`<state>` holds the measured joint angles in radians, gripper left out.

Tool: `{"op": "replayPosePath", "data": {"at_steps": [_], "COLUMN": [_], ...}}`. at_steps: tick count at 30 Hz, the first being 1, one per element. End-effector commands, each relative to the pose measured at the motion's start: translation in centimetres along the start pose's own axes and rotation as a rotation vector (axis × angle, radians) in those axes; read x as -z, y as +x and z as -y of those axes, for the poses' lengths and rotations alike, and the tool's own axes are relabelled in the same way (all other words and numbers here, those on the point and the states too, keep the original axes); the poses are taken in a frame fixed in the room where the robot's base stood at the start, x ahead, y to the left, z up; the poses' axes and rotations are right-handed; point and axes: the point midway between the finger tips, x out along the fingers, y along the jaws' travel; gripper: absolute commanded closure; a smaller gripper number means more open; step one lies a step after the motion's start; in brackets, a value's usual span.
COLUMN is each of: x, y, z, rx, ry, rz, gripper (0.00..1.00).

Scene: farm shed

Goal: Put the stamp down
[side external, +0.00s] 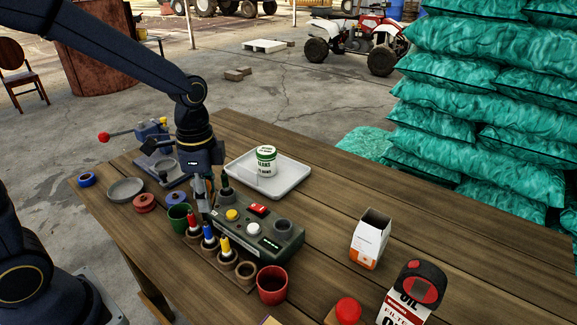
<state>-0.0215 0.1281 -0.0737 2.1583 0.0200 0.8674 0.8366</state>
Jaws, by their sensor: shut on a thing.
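My gripper (212,195) points down at the left end of a grey-green control box (262,243) on the wooden table. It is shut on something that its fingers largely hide. A small dark upright piece (227,187) shows beside the fingers, over the box's left round socket; it may be the stamp, but I cannot tell for sure. I cannot tell whether it touches the box. The box carries a yellow button, a red switch, a white button and a second round socket at its right.
A wooden rack (217,262) with red, blue and yellow-topped pieces stands in front of the box, between a green cup (180,217) and a red cup (272,285). A white tray (292,185) with a jar (265,162) is behind. A carton (370,240) stands right, with bare table between.

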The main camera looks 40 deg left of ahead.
Motion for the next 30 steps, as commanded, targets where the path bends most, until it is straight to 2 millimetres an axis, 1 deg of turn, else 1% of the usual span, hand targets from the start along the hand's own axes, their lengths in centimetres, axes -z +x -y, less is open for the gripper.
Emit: {"op": "replayPosePath", "data": {"at_steps": [1, 2, 3, 5, 6, 9, 10, 12, 14, 17, 20, 27, 28, 30], "x": [2.6, 3.9, 5.5, 7.4, 8.5, 10.4, 10.7, 11.3, 11.5, 12.2, 13.9, 20.0, 20.7, 21.7], "y": [-0.2, -0.4, -0.5, -0.7, -0.8, -0.9, -0.9, -0.9, -0.8, -0.6, 0.3, 3.2, 3.6, 5.2], "z": [-2.0, -3.2, -4.8, -7.3, -9.0, -12.5, -13.4, -15.1, -16.0, -16.6, -16.1, -13.7, -13.4, -13.0], "rx": [0.002, 0.004, 0.005, 0.007, 0.008, 0.011, 0.011, 0.010, 0.009, 0.009, 0.008, 0.009, 0.009, 0.007], "ry": [0.109, 0.168, 0.241, 0.344, 0.405, 0.529, 0.559, 0.613, 0.643, 0.668, 0.672, 0.669, 0.670, 0.670], "rz": [-0.001, -0.003, -0.003, -0.005, -0.007, -0.011, -0.012, -0.011, -0.011, -0.010, -0.009, -0.009, -0.008, -0.007], "gripper": [0.98, 0.98, 0.98, 0.98, 0.98, 0.98, 0.98, 0.98, 0.98, 0.98, 0.98, 0.98, 0.98, 0.98]}}
